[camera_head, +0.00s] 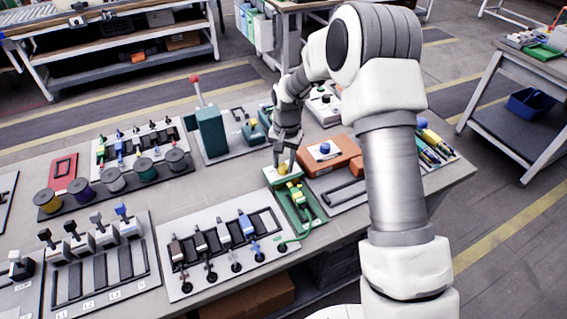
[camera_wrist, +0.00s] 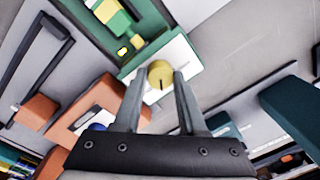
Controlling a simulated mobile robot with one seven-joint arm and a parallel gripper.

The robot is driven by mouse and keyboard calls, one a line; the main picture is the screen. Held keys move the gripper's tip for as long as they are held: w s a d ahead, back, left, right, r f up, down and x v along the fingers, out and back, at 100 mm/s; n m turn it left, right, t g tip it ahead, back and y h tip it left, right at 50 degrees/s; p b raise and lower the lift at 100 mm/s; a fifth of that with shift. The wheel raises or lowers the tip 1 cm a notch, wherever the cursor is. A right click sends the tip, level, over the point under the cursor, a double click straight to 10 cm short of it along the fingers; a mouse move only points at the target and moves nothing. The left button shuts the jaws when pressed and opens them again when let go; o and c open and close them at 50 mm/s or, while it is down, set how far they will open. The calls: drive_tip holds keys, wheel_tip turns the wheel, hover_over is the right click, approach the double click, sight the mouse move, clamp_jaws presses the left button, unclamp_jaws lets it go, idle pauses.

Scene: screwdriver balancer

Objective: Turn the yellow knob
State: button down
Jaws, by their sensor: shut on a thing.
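The yellow knob (camera_wrist: 160,74) is round with a dark line on its face. It sits on the white end of a green-and-white base. My gripper (camera_wrist: 158,82) is shut on the knob, one finger on each side of it. In the head view the knob (camera_head: 284,168) shows between the fingertips of my gripper (camera_head: 284,166), at the back end of the green base (camera_head: 307,218). A green and yellow tool lies on that base in front of the knob.
An orange block with a blue button (camera_head: 325,148) stands close to the right. A panel of several levers (camera_head: 215,275) lies to the front left. A teal box with a red-tipped lever (camera_head: 209,130) stands behind on the left.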

sight(284, 163)
drive_tip(key=n, duration=0.4)
drive_tip(key=shift+n, duration=0.3)
drive_tip(key=n, duration=0.4)
drive_tip(key=shift+w+n, duration=0.1)
drive_tip(key=shift+n, duration=0.2)
drive_tip(key=n, duration=0.4)
drive_tip(key=shift+n+g, duration=0.3)
drive_tip(key=shift+n+p, duration=0.55)
drive_tip(key=shift+n, duration=1.75)
drive_tip(key=shift+c, duration=2.3)
unclamp_jaws()
wheel_tip(284, 163, up, 18)
drive_tip(key=p, duration=0.1)
drive_tip(key=shift+w+f, duration=0.25)
drive_tip(key=shift+w, duration=0.15)
